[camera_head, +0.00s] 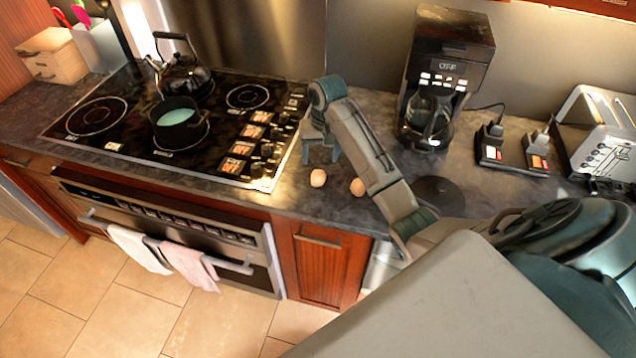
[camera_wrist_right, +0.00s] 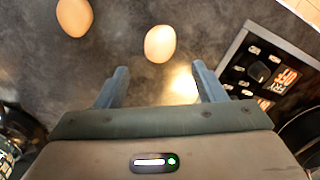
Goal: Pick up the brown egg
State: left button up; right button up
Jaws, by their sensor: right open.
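Two eggs lie on the dark countertop (camera_head: 270,196), right of the stove. The left egg (camera_head: 318,178) is a light tan; in the right wrist view this egg (camera_wrist_right: 160,43) is ahead of the fingers, near the middle. The right egg (camera_head: 357,187) looks slightly browner; it also shows in the right wrist view, where this egg (camera_wrist_right: 74,16) is cut by the top edge. My right gripper (camera_head: 320,160) points down just behind the left egg. It is open and empty; the wrist view shows a wide gap between its fingers (camera_wrist_right: 160,72). My left gripper is not seen.
The stove (camera_head: 100,120) with a pot (camera_head: 178,125) and kettle (camera_head: 184,75) is to the left. A coffee maker (camera_head: 445,80), a power strip (camera_head: 512,152) and a toaster (camera_head: 600,140) stand to the right. A dark round disc (camera_head: 438,190) lies right of the eggs.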

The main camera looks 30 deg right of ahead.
aim_at(319, 173)
jog(key=shift+a+f, duration=0.1)
jog(key=shift+f, duration=0.85)
jog(key=f+p, duration=0.3)
jog(key=f, duration=0.1)
jog(key=shift+s+a, duration=0.2)
jog(key=shift+a, duration=0.1)
jog(key=shift+w+f, duration=0.1)
jog(key=shift+f, duration=0.45)
jog(key=c, duration=0.7)
